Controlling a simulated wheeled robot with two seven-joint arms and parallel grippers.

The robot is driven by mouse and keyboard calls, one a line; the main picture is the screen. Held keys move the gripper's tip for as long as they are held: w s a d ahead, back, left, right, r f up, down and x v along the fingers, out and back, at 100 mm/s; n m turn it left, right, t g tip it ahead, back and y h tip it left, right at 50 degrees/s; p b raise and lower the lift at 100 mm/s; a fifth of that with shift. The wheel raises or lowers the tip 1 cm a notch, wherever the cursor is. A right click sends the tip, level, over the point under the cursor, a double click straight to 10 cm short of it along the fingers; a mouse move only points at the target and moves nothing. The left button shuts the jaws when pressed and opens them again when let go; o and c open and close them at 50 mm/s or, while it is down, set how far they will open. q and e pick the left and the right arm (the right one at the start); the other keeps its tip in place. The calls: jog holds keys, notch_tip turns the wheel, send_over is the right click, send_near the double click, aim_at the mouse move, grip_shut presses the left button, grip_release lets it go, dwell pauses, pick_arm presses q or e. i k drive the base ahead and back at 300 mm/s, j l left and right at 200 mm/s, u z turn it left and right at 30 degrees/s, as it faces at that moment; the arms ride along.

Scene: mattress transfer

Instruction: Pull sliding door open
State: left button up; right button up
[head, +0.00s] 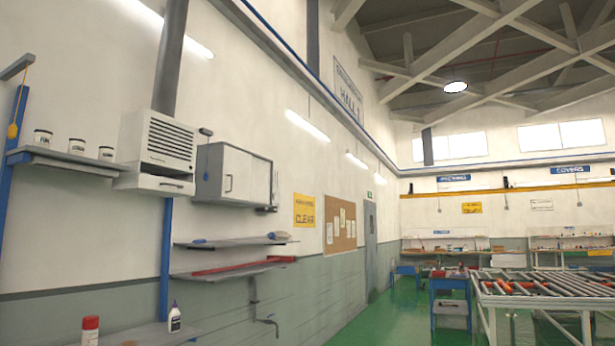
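Neither of my grippers shows in the head view. A tall grey door (370,237) stands shut in the left wall, far down the hall beyond a cork board. I cannot tell whether it slides. A grey wall cabinet (245,174) hangs nearer on the same wall, with a small handle on its closed front. No other door is plain to see.
The green floor (390,322) is open between wall and cart.

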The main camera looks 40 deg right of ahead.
aim_at(237, 164)
jog(key=z, duration=0.9)
jog(key=i+z, duration=0.2)
jog(key=i, duration=1.1)
jog(key=i+l+u, duration=0.15)
jog(key=i, duration=0.4)
jog(key=i+l, duration=0.1)
jog(key=i, duration=0.45)
jog(key=i+l+u, duration=0.15)
jog(key=i, duration=0.35)
